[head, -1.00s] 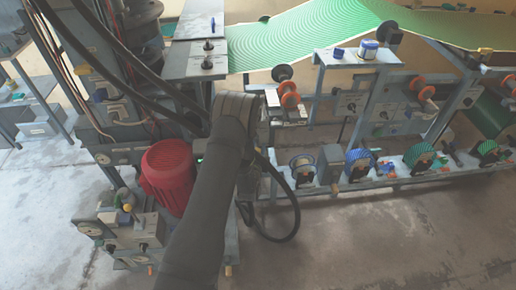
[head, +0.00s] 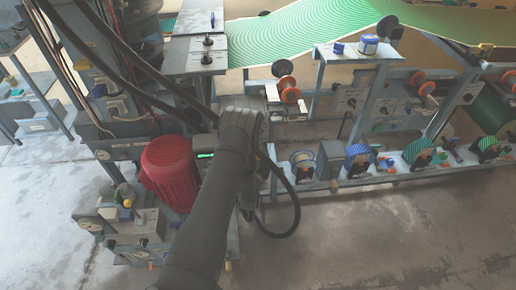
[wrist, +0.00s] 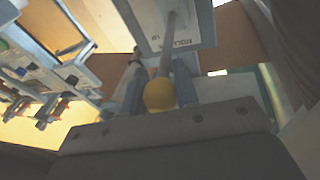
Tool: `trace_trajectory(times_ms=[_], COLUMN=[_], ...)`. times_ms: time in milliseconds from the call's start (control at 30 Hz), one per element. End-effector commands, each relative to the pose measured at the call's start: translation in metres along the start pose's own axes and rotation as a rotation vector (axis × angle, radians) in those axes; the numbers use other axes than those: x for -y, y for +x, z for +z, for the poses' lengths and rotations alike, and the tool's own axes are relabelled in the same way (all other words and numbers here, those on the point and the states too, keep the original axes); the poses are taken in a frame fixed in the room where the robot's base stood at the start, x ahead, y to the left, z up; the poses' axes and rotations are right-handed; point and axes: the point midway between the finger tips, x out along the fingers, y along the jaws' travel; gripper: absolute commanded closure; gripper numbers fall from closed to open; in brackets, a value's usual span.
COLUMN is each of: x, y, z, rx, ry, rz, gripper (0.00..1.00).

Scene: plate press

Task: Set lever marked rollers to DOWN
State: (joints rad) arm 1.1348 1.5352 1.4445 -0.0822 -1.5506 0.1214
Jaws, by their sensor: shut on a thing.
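The lever (wrist: 166,50) shows in the wrist view as a grey rod with a yellow ball knob (wrist: 160,95). It comes out from a light grey plate (wrist: 194,22) with dark lettering, partly readable as "ROLLE..." and "UP". My gripper (wrist: 160,78) has one finger on each side of the rod and is shut on the lever, with the knob on the near side, close to the palm. In the head view my arm's end (head: 240,125) is seen from behind, at the press's right side. It hides the lever and the fingers there.
A red motor (head: 168,172) stands just left of my arm. A black hose (head: 290,205) loops right of it. A bench (head: 385,176) with several coloured rolls runs to the right. Green web (head: 300,35) stretches above. The floor in front is clear.

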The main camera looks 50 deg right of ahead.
Motion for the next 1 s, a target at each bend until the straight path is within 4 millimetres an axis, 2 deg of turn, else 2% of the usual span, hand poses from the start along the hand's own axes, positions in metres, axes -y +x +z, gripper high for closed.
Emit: trace_trajectory(times_ms=[33, 267, 367, 533, 867, 1000], x=[-0.003, -0.006, -0.005, -0.005, -0.004, -0.004], y=[-0.005, -0.01, -0.009, -0.007, -0.009, -0.023], z=[0.01, 0.035, 0.033, 0.031, 0.03, 0.03], rx=[0.02, 0.026, 0.021, 0.017, 0.015, 0.016], ry=[-0.002, -0.004, -0.004, -0.004, -0.003, -0.003], rz=[0.007, 0.007, 0.006, 0.004, 0.003, 0.004], gripper=[1.0, 1.0, 0.85, 0.52, 0.51, 0.51])
